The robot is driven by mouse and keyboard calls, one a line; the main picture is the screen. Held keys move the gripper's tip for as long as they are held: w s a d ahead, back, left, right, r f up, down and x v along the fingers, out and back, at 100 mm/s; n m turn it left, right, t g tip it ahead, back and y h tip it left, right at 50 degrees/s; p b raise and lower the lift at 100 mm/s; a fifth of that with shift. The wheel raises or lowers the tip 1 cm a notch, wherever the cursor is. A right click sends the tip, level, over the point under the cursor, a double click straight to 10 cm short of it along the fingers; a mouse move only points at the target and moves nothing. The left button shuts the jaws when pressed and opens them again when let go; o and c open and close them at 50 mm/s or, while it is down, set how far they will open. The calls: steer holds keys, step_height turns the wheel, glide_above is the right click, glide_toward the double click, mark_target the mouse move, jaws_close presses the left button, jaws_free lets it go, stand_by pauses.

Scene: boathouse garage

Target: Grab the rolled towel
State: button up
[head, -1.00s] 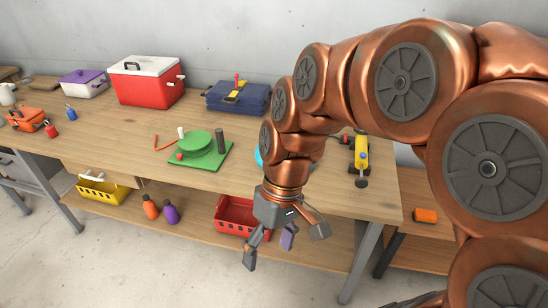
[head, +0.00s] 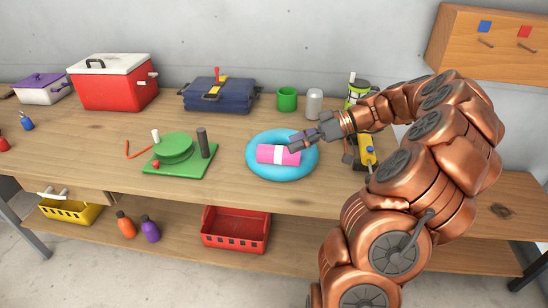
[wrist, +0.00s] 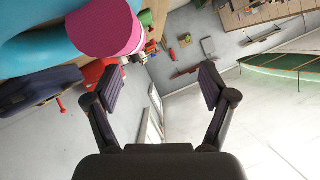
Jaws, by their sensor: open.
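The rolled towel (head: 278,155) is pink with a pale band near one end. It lies across the blue ring (head: 282,175) on the workbench. My gripper (head: 300,142) is open and empty, at the upper right of the towel in the head view, close to it; whether it touches cannot be told there. In the wrist view the towel's end (wrist: 103,25) shows at the upper left, outside the space between my open fingers (wrist: 160,90). The blue ring is partly cut off there. My fingers overlap the towel's upper right end slightly in the head view.
A yellow tool (head: 366,155) lies just right of the ring, under my arm. A green mug (head: 287,99) and a grey canister (head: 314,103) stand behind it. A green board (head: 180,170) with upright pegs is to the left. Bare bench lies in front.

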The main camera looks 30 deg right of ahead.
mark_target(279, 153)
steer(key=shift+t, duration=0.8)
steer(key=d+f, duration=0.1)
steer(key=d+f+b, duration=0.1)
steer(key=d, duration=0.1)
steer(key=d+f+b, duration=0.1)
steer(key=shift+w+d+f, duration=0.15)
steer(key=shift+w, duration=0.2)
steer(key=shift+x, duration=0.95)
steer(key=shift+p+x, duration=0.75)
steer(key=shift+x, duration=2.2)
steer(key=c, duration=1.3)
